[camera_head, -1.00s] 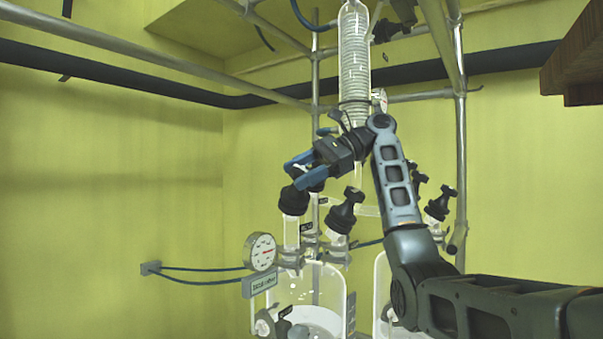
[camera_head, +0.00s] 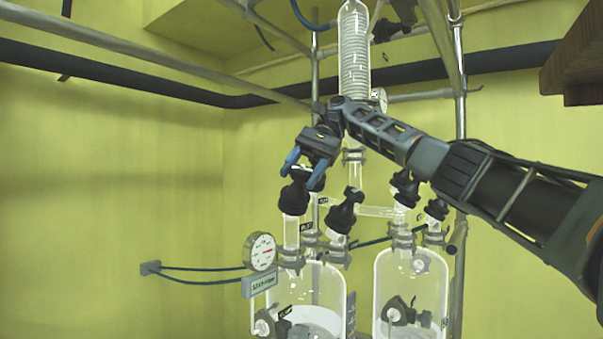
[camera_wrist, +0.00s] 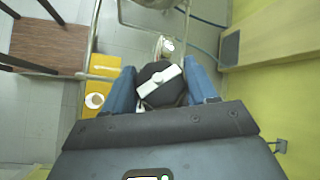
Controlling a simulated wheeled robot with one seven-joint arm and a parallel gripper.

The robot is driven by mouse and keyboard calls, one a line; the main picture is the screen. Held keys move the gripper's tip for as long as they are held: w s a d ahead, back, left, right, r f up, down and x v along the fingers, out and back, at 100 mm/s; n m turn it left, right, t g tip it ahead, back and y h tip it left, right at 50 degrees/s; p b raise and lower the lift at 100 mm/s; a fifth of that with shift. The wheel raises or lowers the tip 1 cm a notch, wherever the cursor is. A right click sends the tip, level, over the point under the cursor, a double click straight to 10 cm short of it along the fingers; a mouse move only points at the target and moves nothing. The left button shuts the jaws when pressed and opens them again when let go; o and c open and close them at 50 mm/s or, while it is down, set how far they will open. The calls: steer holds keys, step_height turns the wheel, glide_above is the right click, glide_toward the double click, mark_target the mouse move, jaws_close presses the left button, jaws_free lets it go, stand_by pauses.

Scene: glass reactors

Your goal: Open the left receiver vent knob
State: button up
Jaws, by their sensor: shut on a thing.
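The left receiver vent knob (camera_head: 294,198) is a black cap on a glass neck at the top left of the left receiver (camera_head: 337,283). My gripper (camera_head: 303,173) points down over the knob, with its blue fingers on either side of it. In the wrist view, the black knob (camera_wrist: 151,72) with a pale bar across its top sits between the blue fingers of my gripper (camera_wrist: 162,77). The fingers are shut on it. The exact contact is partly hidden, and I cannot tell how far the knob is turned.
A second black valve (camera_head: 342,214) stands close right of the knob. A gauge (camera_head: 261,251) is at lower left. The right receiver (camera_head: 432,285) and a coiled condenser (camera_head: 354,55) are near my arm. Metal frame poles (camera_head: 460,120) stand behind. The left side is open.

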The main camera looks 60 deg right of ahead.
steer(key=shift+n+g+h, duration=0.4)
steer(key=shift+n+g, duration=0.4)
steer(key=shift+g, duration=0.1)
steer(key=shift+s+a+n+g, duration=0.1)
steer(key=shift+n+g, duration=0.2)
steer(key=shift+g, duration=0.1)
steer(key=o, duration=1)
steer(key=shift+c, duration=0.2)
steer(key=shift+r, duration=0.1)
